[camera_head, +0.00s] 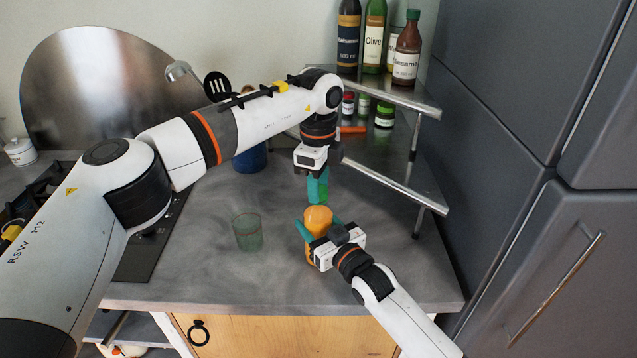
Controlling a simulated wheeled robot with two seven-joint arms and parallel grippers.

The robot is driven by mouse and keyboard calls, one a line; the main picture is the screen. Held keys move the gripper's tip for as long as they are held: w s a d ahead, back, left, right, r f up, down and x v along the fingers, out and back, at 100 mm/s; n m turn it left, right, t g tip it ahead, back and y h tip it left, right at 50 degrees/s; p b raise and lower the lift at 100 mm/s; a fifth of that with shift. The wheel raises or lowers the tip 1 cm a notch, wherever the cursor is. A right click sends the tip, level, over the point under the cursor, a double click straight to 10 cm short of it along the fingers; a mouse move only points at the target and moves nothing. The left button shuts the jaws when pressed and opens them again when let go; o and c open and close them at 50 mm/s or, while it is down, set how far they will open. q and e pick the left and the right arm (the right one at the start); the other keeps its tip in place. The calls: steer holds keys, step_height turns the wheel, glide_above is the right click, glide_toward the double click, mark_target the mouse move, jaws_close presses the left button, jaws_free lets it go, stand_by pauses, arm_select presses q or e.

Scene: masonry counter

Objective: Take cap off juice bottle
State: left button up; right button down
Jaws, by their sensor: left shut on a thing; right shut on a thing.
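The orange juice bottle (318,217) stands on the grey counter near its front right. My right gripper (319,230) comes in from the lower right, with its teal fingers on either side of the bottle, shut on it. My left gripper (317,190) points down just above the bottle top. It is shut on a bright green piece (323,190), which looks like the cap and is mostly hidden by the teal fingers. I cannot tell whether the green piece still touches the bottle.
A greenish glass (247,232) stands left of the bottle. A corner shelf (395,178) with metal edges holds several bottles and jars close behind and right of the grippers. A blue container (251,158) stands behind my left arm. Counter between glass and hob is clear.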

arm_select(q)
steer(key=shift+r, duration=0.25)
stand_by(0.5)
steer(key=shift+r, duration=0.9)
steer(key=shift+r, duration=0.1)
steer(key=shift+r, duration=1.9)
arm_select(e)
steer(key=shift+c, duration=2)
jaws_free()
